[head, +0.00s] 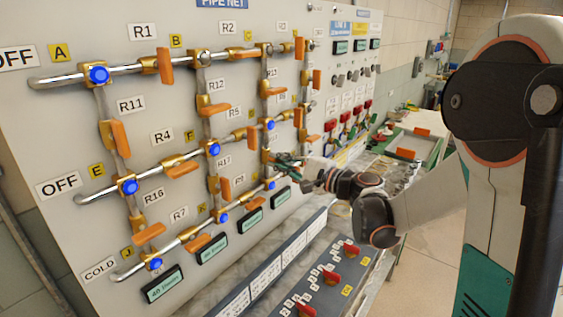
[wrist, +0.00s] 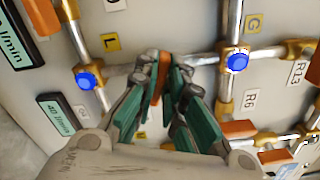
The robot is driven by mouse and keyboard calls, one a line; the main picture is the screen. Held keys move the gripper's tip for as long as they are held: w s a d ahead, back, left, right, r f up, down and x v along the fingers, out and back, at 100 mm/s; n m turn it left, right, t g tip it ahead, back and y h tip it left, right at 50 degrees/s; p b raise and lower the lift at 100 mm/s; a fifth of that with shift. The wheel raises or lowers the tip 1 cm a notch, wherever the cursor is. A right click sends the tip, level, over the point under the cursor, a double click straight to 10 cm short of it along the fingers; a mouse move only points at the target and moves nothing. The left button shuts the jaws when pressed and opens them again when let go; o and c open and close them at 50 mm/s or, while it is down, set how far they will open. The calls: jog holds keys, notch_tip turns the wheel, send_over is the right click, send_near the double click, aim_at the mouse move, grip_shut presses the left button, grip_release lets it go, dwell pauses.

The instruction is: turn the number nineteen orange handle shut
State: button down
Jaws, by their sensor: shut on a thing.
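My gripper (head: 282,160) is at the right part of the pipe panel, its green-padded fingers also in the wrist view (wrist: 160,85). They are closed around an orange handle (wrist: 157,84) on the pipe between two blue-capped joints. The visible part of the handle lies across this pipe. The fingers hide much of the handle and its valve body. I cannot read a number nineteen label in either view, so the handle's number cannot be confirmed. The tags L (wrist: 111,42) and G (wrist: 254,23) are near the ends of this pipe.
Another orange handle (wrist: 239,129) is close to the right finger in the wrist view. More handles and pipes fill the panel (head: 60,130). A sloped console with red knobs (head: 330,279) stands below my arm. A workbench (head: 418,150) is at the right.

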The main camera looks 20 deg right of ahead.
jog(key=n, duration=0.4)
jog(key=shift+f, duration=0.15)
dwell(0.6)
jog(key=c, duration=1.7)
grip_release()
jog(key=v, duration=1.2)
